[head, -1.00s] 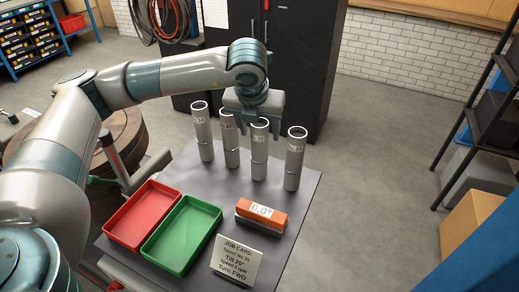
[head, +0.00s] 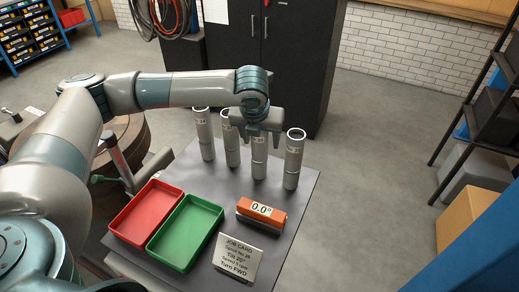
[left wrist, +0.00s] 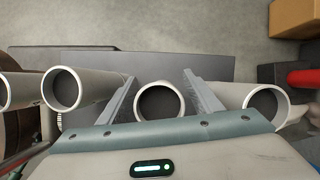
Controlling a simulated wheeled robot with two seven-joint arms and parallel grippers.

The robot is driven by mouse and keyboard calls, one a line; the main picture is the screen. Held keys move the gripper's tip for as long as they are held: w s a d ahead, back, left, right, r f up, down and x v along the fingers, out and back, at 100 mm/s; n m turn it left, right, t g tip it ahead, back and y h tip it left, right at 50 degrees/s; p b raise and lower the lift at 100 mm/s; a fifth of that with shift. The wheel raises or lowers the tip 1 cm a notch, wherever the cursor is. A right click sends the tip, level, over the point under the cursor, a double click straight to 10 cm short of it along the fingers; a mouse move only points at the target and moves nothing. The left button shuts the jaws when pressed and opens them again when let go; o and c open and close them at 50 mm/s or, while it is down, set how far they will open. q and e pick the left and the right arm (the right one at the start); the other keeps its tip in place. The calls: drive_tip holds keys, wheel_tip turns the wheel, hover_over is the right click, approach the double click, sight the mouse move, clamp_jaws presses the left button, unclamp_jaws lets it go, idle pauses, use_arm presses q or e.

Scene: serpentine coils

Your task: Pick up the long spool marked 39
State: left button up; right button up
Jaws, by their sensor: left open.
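Several tall grey-white hollow spools stand upright in a row on the grey table. Their small labels are too blurred to read, so I cannot tell which is marked 39. My left gripper (head: 259,137) is open at the upper part of the third spool from the left (head: 259,160), pointing down. In the left wrist view, that spool's open top (left wrist: 160,88) lies between the two fingers (left wrist: 162,95), with a gap on each side. The fourth spool (head: 293,162) stands just right of the gripper, the second (head: 230,150) just left. My right gripper is not in view.
On the grey table (head: 225,192) in front of the spools are a red tray (head: 128,232), a green tray (head: 163,259), an orange box reading 0.0° (head: 261,211) and a job card (head: 236,260). The first spool (head: 204,135) stands at the left end. Bare tabletop lies right of the orange box.

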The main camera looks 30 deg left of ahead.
use_arm(q)
clamp_jaws()
idle(0.3)
drive_tip(key=shift+r, duration=0.2)
drive_tip(key=shift+w+r+b, duration=0.1)
drive_tip(key=shift+r+b, duration=0.4)
drive_tip(key=shift+r, duration=0.15)
wheel_tip(320, 180, up, 7)
drive_tip(key=b, duration=0.3)
drive_tip(key=shift+r, duration=0.75)
